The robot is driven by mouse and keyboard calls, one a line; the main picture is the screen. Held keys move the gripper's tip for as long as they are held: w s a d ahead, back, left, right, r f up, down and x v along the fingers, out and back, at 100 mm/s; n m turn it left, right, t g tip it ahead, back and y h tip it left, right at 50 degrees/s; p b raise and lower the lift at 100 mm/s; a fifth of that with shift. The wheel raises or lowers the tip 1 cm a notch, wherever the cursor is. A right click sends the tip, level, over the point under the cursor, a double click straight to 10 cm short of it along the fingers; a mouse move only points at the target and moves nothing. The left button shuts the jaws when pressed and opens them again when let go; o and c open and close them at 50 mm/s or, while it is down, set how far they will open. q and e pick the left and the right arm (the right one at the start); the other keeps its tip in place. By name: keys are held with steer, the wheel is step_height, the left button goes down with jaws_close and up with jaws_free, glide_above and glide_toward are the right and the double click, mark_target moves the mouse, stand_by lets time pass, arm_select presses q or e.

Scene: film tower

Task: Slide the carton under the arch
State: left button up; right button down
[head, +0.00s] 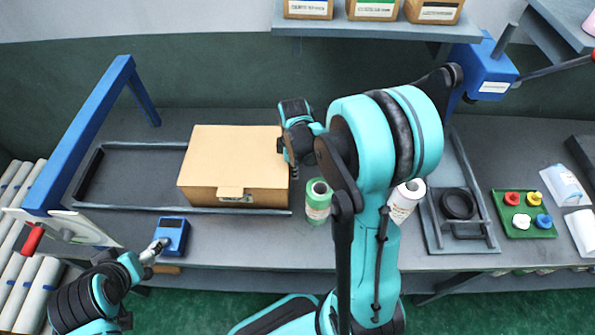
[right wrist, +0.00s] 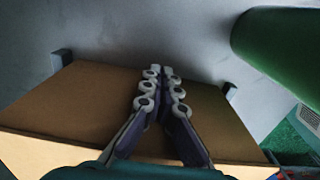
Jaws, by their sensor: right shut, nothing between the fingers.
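The tan carton (head: 235,150) sits on the right part of a dark railed track (head: 120,148) on the bench. The blue arch (head: 92,125) spans the track's left part, and the carton is to the right of it, apart from it. My right gripper (head: 290,160) is at the carton's right side; its fingers are shut with nothing between them. In the right wrist view the shut fingers (right wrist: 160,80) lie in front of the carton's brown side (right wrist: 75,105); contact is unclear. My left gripper (head: 158,248) is low at the left, by the blue device; its fingers are too small to read.
A blue device (head: 172,236) stands in front of the track. A green-labelled roll (head: 317,200) stands close right of the carton; a white roll (head: 405,200) is farther right. A red-handled tool (head: 60,228) lies near the arch's foot. The track left of the carton is clear.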

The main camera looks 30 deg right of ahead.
steer(key=w+a, duration=0.3)
steer(key=a, duration=0.2)
steer(key=w+a, duration=0.4)
steer(key=a, duration=0.2)
steer(key=w+a, duration=0.3)
steer(key=a, duration=0.3)
steer(key=shift+w+a+b, duration=0.25)
steer(key=shift+w+b, duration=0.05)
steer(key=shift+b, duration=0.05)
steer(key=w+a, duration=0.3)
steer(key=a, duration=0.2)
steer(key=w+a, duration=0.3)
steer(key=a, duration=0.2)
steer(key=w+a+p, duration=0.1)
steer(key=w+a, duration=0.2)
steer(key=a, duration=0.2)
steer(key=shift+w+a, duration=0.2)
steer(key=shift+d, duration=0.1)
